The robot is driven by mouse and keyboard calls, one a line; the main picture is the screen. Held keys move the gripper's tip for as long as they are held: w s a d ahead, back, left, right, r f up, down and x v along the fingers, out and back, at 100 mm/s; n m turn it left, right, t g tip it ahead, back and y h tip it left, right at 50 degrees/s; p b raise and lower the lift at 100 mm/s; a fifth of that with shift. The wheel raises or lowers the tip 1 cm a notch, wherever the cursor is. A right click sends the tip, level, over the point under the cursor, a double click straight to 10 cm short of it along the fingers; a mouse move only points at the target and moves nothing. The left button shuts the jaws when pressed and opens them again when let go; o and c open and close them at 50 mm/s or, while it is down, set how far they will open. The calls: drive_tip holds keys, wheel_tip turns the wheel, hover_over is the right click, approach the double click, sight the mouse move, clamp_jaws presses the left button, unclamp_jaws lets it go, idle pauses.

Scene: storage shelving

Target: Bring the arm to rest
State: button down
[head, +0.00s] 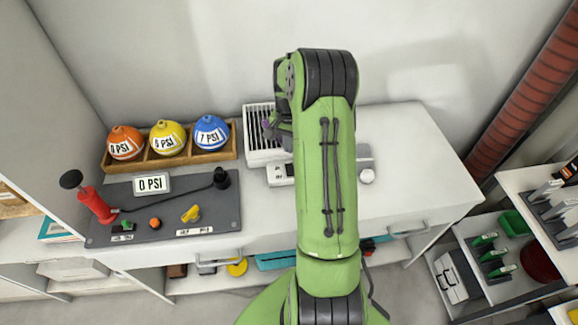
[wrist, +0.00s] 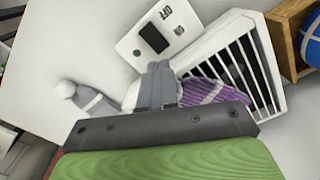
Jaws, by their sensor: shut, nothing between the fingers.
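My green arm (head: 325,180) reaches up over the white counter and bends at its top. My gripper (wrist: 155,70) shows in the wrist view with its two grey fingers together and nothing between them. It is over or beside a white slatted device (wrist: 245,65) with a panel marked OFF (wrist: 158,38). A purple striped thing (wrist: 212,93) shows at the slats, partly hidden behind my gripper. In the head view the arm covers part of the white device (head: 258,155), and the fingertips cannot be made out.
On the counter (head: 420,150), a wooden tray (head: 225,153) holds orange, yellow and blue balls with PSI labels. A dark board (head: 200,220) with a red pump (head: 95,204) and a 0 PSI display lies in front. Shelving with tools (head: 550,200) stands at right. The counter's right part looks clear.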

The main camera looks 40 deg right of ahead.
drive_tip(key=s+a+r+n+t+h+p, duration=0.1)
drive_tip(key=s+a+r+n, duration=0.15)
drive_tip(key=a+r, duration=0.55)
drive_tip(key=s+a+r+n+t+p, duration=0.1)
drive_tip(key=s+a+r+n+p, duration=0.15)
drive_tip(key=a+r, duration=0.6)
drive_tip(key=s+a+r+n+t, duration=0.1)
drive_tip(key=s+a+r+n, duration=0.3)
drive_tip(key=s, duration=0.3)
drive_tip(key=s+a+r+n+t+y+p, duration=0.1)
drive_tip(key=s+a+r+n+t, duration=0.1)
drive_tip(key=s+a, duration=0.3)
drive_tip(key=s+r+n, duration=0.1)
drive_tip(key=s, duration=0.2)
drive_tip(key=shift+a+r+n+t, duration=0.3)
drive_tip(key=shift+a+r+n, duration=0.05)
drive_tip(key=shift+n, duration=0.05)
